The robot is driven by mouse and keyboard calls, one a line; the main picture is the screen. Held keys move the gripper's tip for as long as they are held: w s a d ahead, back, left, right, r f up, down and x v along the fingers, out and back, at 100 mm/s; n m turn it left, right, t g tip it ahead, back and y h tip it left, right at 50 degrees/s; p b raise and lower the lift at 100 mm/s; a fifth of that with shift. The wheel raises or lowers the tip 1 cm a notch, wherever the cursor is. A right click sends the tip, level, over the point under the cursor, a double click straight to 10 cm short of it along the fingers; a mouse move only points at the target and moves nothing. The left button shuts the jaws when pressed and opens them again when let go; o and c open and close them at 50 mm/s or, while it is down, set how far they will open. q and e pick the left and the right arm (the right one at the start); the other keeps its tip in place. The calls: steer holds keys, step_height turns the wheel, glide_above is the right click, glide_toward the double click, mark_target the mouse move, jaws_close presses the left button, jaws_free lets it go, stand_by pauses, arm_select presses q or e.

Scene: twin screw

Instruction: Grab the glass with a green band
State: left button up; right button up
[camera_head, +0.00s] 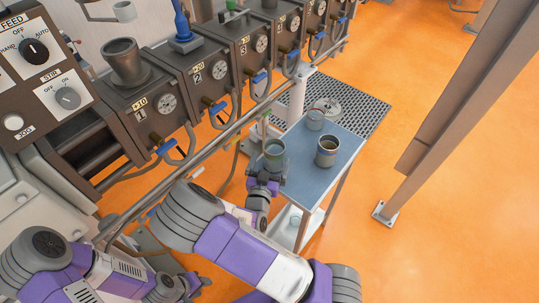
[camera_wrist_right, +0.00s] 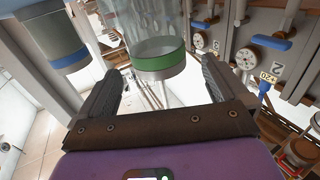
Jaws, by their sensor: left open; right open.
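The glass with a green band (camera_head: 275,158) stands near the left edge of the blue-topped cart (camera_head: 312,183). In the right wrist view, its clear wall and green band (camera_wrist_right: 160,62) are ahead of and between the fingertips. My right gripper (camera_head: 264,181) is open and close beside the glass, at the cart's near left edge. In its wrist view the two dark fingers (camera_wrist_right: 160,84) are spread, with nothing clamped. My left gripper (camera_head: 190,283) is low at the bottom left, away from the cart; its fingers are hard to make out.
A grey metal cup (camera_head: 327,152) and another clear glass (camera_head: 315,119) stand on the cart. A container with a blue band (camera_wrist_right: 55,40) is left of the glass in the wrist view. A machine row with hoses (camera_head: 200,85) runs along the left. Orange floor is open at right.

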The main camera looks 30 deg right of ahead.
mark_target(271, 166)
step_height(271, 166, down, 5)
steer(key=b, duration=0.4)
steer(key=shift+f, duration=0.1)
steer(key=b+x, duration=0.1)
steer(key=x, duration=0.6)
steer(key=shift+w+d+f, duration=0.15)
steer(key=shift+w+d, duration=0.05)
steer(key=shift+d, duration=0.1)
steer(key=shift+c, duration=0.3)
steer(key=c, duration=1)
